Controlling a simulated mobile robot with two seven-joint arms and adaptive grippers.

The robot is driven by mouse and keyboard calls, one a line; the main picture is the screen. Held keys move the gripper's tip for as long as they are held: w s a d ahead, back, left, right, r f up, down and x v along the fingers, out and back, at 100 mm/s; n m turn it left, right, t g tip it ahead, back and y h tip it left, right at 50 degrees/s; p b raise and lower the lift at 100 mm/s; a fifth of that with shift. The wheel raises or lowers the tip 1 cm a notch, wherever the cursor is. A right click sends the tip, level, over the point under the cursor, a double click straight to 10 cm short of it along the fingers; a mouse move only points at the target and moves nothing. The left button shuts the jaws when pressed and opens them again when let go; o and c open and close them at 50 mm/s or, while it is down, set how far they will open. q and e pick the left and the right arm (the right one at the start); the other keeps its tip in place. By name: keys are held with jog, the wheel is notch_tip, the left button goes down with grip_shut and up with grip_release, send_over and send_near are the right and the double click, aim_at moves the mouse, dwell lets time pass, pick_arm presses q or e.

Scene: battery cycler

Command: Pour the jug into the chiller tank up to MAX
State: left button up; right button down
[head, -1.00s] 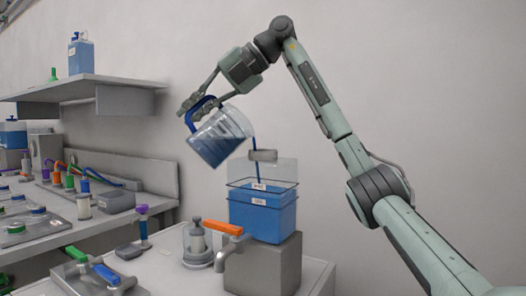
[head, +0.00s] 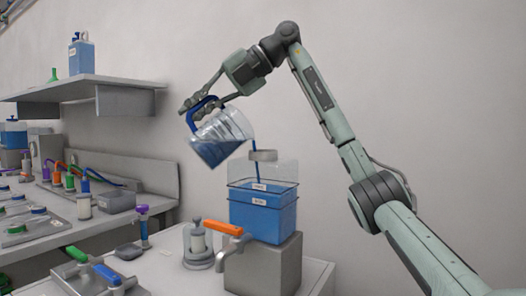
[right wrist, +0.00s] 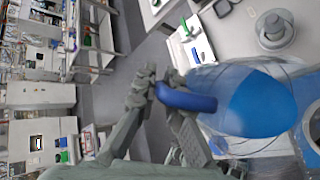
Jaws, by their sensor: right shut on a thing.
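The clear jug (head: 236,123) with dark blue liquid is held in the air, tipped to the right, above and left of the chiller tank. My right gripper (head: 194,105) is shut on its blue handle; the handle (right wrist: 187,98) also shows between the fingers in the right wrist view. A thin blue stream runs from the jug's lip down past a grey ring into the tank. The clear tank (head: 263,215) is filled with blue liquid to about its upper white label; the label text is too small to read. My left gripper is not in view.
The tank stands on a grey block (head: 265,262) with an orange-handled tap (head: 226,240) at its front. A grey fitting (head: 198,248) stands left of it. A shelf (head: 75,88) holding a blue bottle (head: 82,55) is at upper left.

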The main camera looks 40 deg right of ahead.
jog(key=shift+r, duration=0.1)
jog(key=shift+d, duration=0.15)
dwell(0.4)
jog(key=shift+d+r+t+y, duration=0.3)
jog(key=shift+r+y, duration=0.1)
jog(key=shift+y, duration=0.1)
dwell(0.6)
jog(key=shift+r, duration=0.1)
dwell(0.3)
jog(key=shift+s, duration=0.1)
jog(key=shift+d+r, duration=0.1)
dwell(0.3)
